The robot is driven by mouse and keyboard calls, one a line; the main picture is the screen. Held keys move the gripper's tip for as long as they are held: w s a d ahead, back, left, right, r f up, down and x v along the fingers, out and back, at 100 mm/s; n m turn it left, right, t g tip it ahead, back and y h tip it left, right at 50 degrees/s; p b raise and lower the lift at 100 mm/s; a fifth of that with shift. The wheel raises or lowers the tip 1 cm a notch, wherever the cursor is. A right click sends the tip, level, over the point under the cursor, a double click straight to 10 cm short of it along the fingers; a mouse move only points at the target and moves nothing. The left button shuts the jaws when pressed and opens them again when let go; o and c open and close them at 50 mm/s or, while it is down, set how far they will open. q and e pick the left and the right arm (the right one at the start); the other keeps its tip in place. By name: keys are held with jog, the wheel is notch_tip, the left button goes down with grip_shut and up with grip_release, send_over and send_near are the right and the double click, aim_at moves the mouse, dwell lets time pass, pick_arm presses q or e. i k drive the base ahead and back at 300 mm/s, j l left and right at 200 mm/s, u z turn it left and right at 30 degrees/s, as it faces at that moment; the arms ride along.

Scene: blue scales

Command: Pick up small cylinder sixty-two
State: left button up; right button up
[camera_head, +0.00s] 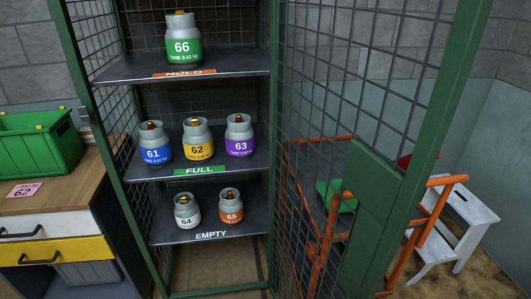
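Small cylinder 62 (198,141) is grey with a yellow label and a brass-coloured top. It stands upright on the middle shelf marked FULL (230,165), between cylinder 61 (155,145) with a blue label on its left and cylinder 63 (239,137) with a purple label on its right. The three stand close together with small gaps. Neither of my grippers shows in the head view.
Cylinder 66 (183,43) stands on the HOLD shelf above; cylinders 64 (187,212) and 65 (231,207) stand on the EMPTY shelf below. The green mesh door (385,200) stands open at right. A wooden counter (75,190) holds a green crate (40,140) and a pink 62 tag (24,190).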

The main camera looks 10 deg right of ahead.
aim_at(197, 140)
jog(key=l+u, duration=0.2)
jog(key=l, duration=0.35)
jog(key=l+u, duration=0.25)
jog(key=l, duration=0.3)
jog(key=l+u, duration=0.2)
jog(key=l, duration=0.3)
jog(key=k+l+u, duration=0.2)
jog(key=l, duration=0.35)
jog(key=l+u, duration=0.2)
jog(key=l, duration=0.3)
jog(key=j, duration=0.55)
jog(key=k+j+u, duration=0.1)
jog(key=j, duration=0.5)
jog(key=i+j+u, duration=0.15)
jog(key=i+j, duration=0.15)
jog(key=j, duration=0.2)
jog(key=i+j+u, duration=0.1)
jog(key=i+j, duration=0.2)
jog(key=j, duration=0.15)
jog(key=i, duration=0.85)
jog(key=j+z, duration=0.35)
jog(key=j, duration=0.65)
jog(key=z, duration=1.3)
jog(key=k+l, duration=0.05)
